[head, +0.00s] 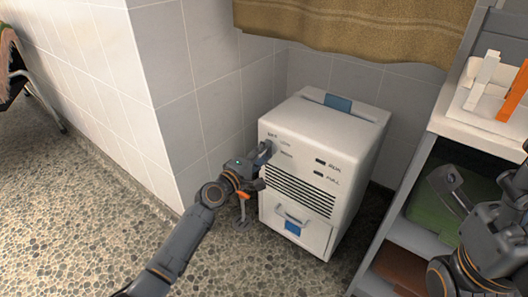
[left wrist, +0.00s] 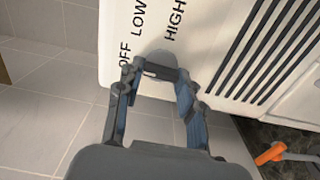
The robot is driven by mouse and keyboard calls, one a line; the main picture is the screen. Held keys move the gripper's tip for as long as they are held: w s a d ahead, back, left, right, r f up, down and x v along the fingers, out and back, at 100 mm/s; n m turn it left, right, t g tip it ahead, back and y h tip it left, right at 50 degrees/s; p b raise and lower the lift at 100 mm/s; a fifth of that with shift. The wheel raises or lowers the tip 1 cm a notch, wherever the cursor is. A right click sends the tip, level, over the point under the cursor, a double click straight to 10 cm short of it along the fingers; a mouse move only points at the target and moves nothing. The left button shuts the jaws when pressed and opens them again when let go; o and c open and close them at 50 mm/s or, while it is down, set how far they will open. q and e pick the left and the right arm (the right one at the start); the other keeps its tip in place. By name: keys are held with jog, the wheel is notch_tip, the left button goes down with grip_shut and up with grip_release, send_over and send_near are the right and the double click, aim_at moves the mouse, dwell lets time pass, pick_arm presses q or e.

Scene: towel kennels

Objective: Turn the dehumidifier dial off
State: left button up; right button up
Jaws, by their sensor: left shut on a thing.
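The dehumidifier (head: 345,130) is a white box standing in the tiled corner, with a vent grille and RUN and FULL marks on its front. Its grey dial (left wrist: 160,58) sits beside the printed words OFF, LOW and HIGH in the left wrist view. My left gripper (left wrist: 156,78) is shut on the dial, with a fingertip on either side of it. In the head view the left gripper (head: 266,152) reaches the upper left of the front panel and mostly hides the dial. I cannot tell the dial's setting. My right gripper (head: 452,188) is away at the right, by the shelf.
A brown towel (head: 350,28) hangs above the dehumidifier. An orange-ended item (left wrist: 270,154) is near the dehumidifier's base.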

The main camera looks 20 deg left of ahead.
pick_arm(q)
jog(key=shift+n, duration=0.3)
jog(key=o, duration=1.2)
jog(key=shift+c, duration=0.2)
jog(key=v, duration=1.2)
jog(key=shift+r, duration=0.1)
